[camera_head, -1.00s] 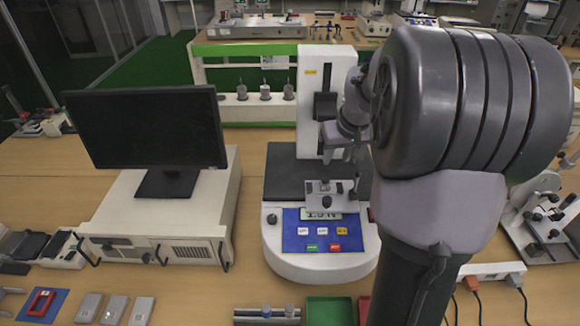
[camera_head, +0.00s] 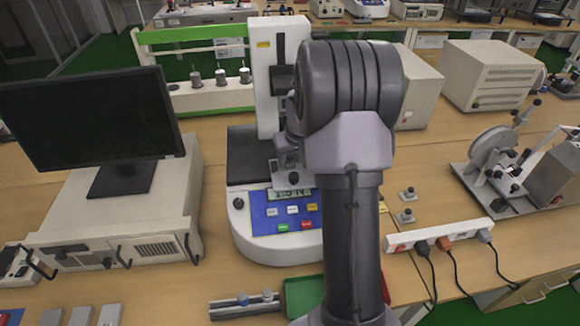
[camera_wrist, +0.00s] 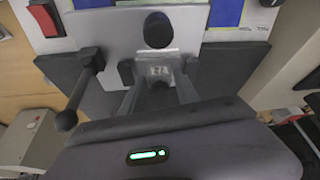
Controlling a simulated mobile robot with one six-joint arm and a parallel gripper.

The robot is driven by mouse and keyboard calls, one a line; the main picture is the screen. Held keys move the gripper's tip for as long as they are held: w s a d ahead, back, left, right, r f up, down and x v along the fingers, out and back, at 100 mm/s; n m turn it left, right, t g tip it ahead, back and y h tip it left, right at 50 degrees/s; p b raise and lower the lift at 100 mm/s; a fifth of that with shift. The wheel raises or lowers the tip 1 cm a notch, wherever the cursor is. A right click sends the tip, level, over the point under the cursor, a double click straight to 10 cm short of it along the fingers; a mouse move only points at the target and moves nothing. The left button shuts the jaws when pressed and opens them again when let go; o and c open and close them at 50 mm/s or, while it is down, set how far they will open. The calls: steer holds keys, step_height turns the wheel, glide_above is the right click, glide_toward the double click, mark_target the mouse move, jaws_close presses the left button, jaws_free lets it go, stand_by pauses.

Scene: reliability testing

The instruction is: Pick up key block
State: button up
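I cannot tell for sure which thing is the key block. In the wrist view, a small grey block with dark markings (camera_wrist: 158,72) shows between my gripper's two light grey fingers (camera_wrist: 160,80). The fingers stand apart, and I cannot tell whether they touch it. Behind it is a grey metal plate (camera_wrist: 105,40) with a round black knob. In the head view my arm covers most of my gripper, which is at the testing machine (camera_head: 270,240), above its blue panel with coloured buttons.
A monitor (camera_head: 92,115) on a white case (camera_head: 120,220) stands left. Several grey blocks (camera_head: 80,316) lie at the front left. A green tray (camera_head: 302,296) is at the front, partly behind my arm. A power strip (camera_head: 440,234) with cables lies right.

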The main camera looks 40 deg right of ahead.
jaws_close()
